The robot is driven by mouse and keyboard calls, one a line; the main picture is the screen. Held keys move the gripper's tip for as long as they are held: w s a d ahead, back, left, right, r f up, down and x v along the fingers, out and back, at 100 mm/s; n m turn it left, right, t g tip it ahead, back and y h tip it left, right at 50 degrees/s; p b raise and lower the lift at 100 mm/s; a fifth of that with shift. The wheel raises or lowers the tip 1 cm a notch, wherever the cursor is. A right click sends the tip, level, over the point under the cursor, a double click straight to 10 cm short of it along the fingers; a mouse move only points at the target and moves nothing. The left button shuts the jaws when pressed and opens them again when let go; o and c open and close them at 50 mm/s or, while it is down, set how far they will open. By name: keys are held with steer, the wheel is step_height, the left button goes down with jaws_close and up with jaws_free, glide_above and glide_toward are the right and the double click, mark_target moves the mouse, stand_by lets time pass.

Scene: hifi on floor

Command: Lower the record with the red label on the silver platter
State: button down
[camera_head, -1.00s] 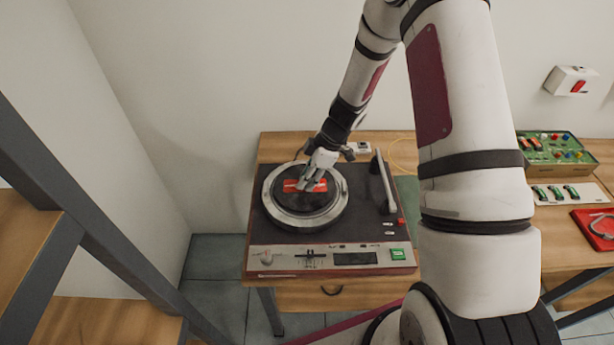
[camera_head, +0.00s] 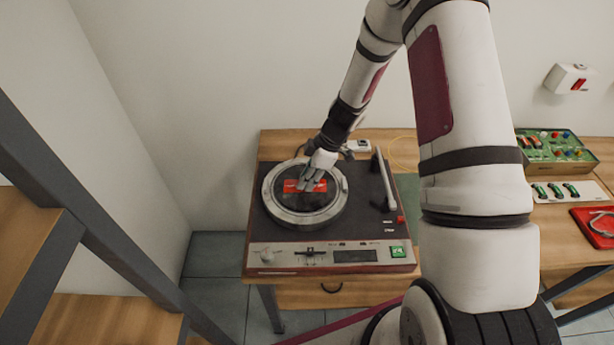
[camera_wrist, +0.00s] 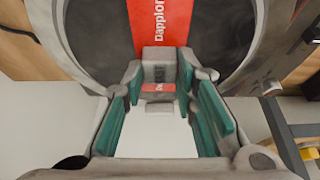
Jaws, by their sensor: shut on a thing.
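The black record with the red label (camera_head: 291,187) lies flat over the silver platter (camera_head: 272,205) of the turntable. The platter's bright rim shows around it. I cannot tell whether the record touches the platter. My gripper (camera_head: 309,184) reaches down onto the label from above. In the wrist view, the gripper's teal-padded fingers (camera_wrist: 158,78) close on a small grey block (camera_wrist: 158,60) at the middle of the red label (camera_wrist: 160,22). The gripper hides part of the label and the record's centre.
The tonearm (camera_head: 383,180) stands at the platter's right. The turntable's front panel has a green button (camera_head: 398,252). A green board (camera_head: 556,147) and a red tray (camera_head: 597,227) lie farther right. A wall is behind the table.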

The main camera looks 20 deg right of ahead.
steer(key=c, duration=1.2)
jaws_free()
steer(key=a+r+p+v, duration=0.1)
steer(key=a+v, duration=0.1)
steer(key=v, duration=1.5)
steer(key=shift+w+r+p, duration=0.2)
steer(key=shift+w+p, duration=0.05)
steer(key=shift+p, duration=0.15)
steer(key=shift+r, duration=0.1)
